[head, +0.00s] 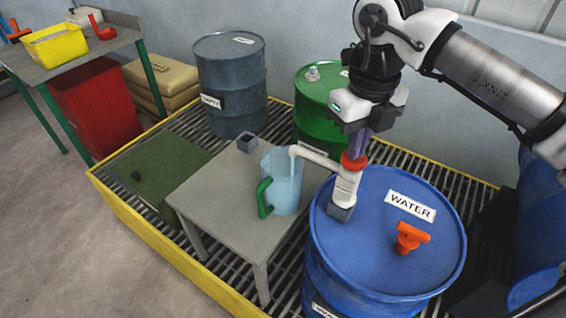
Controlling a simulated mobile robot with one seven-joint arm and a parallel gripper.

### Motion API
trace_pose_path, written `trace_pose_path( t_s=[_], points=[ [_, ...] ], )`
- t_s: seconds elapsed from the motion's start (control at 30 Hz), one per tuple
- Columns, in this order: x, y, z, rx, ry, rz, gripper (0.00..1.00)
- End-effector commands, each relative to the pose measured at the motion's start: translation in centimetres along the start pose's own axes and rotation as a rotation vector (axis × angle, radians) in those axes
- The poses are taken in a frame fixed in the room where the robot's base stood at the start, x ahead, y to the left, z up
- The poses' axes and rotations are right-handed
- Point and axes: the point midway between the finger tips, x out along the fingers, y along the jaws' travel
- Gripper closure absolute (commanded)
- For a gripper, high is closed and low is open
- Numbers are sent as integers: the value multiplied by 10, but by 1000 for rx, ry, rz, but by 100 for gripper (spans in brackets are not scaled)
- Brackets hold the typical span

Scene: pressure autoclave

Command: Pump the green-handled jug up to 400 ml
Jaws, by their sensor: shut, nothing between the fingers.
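The clear, bluish jug (288,185) with a green handle (264,198) stands upright on a small grey table (225,195). A pale pump (346,188) with a red top (352,162) stands on the blue drum labelled WATER (385,265). Its spout (318,157) reaches left, with its end over the jug. My gripper (357,152) is shut and empty, pointing down directly above the red top; I cannot tell if they touch. The jug's marks and any liquid level are too small to read.
An orange fitting (409,238) sticks up from the blue drum's lid. A grey drum (230,85) and a green drum (322,95) stand behind. A small grey box (247,142) is at the table's back corner. A yellow-edged grating (150,235) surrounds the table.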

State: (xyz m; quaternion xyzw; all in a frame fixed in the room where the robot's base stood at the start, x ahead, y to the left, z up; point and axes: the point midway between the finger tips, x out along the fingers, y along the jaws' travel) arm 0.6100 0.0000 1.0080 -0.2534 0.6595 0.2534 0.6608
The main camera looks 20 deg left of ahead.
Motion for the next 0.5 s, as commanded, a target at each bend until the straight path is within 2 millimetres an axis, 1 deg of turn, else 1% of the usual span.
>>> trace_pose_path(
  t_s=[0.27, 0.5],
  points=[
    [-2, 0, 0, 0, 3, 1, 100],
    [-18, 0, 0, -1, 3, 0, 100]
  ],
)
